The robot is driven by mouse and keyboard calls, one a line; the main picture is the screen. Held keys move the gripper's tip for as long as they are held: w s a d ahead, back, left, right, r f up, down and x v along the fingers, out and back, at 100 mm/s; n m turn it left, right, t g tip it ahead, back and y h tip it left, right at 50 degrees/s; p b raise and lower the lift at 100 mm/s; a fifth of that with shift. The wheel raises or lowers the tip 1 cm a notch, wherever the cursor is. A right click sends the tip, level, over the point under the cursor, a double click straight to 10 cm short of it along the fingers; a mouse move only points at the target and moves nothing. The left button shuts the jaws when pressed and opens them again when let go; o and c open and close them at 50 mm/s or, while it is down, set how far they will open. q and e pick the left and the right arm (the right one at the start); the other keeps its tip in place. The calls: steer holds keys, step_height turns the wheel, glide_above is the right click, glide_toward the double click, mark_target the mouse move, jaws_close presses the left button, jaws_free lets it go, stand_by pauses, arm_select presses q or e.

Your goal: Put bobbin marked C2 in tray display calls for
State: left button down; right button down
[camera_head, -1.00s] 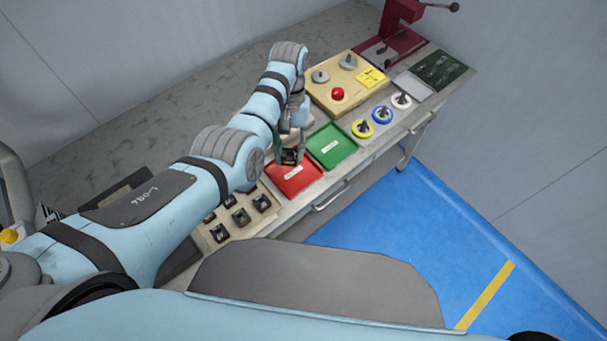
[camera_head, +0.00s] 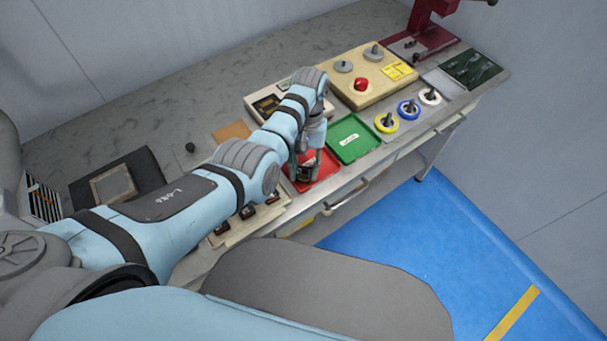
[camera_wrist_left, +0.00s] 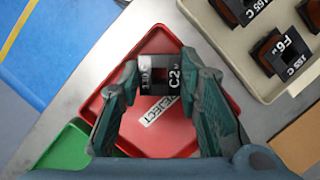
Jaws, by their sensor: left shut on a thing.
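My left gripper (camera_head: 305,168) is shut on the bobbin marked C2 (camera_wrist_left: 165,76), a dark, squarish bobbin with white lettering on its label. It holds the bobbin over the red tray (camera_head: 326,172), which has a REJECT label (camera_wrist_left: 160,110) in the left wrist view. Whether the bobbin touches the tray floor, I cannot tell. A green tray (camera_head: 354,140) with a white label lies just right of the red one. A beige unit with a dark display (camera_head: 267,103) stands behind my left arm, partly hidden; its text is unreadable. My right gripper is out of view.
A beige rack (camera_wrist_left: 265,75) holds several other bobbins beside the red tray. A control box with a red button (camera_head: 362,84) stands behind the green tray. Yellow, blue and white ringed knobs (camera_head: 408,109) line the bench's right part. A dark red machine (camera_head: 425,40) stands at the far end.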

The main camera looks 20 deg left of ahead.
arm_select(q)
steer(key=shift+r, duration=0.2)
steer(key=shift+f, duration=0.15)
steer(key=c, duration=1.2)
jaws_free()
steer(key=shift+w+r+p, duration=0.1)
steer(key=shift+r+p, duration=0.2)
steer(key=p+v, duration=0.1)
steer(key=v, duration=1)
steer(key=shift+w+r, duration=0.15)
steer(key=shift+r, duration=0.2)
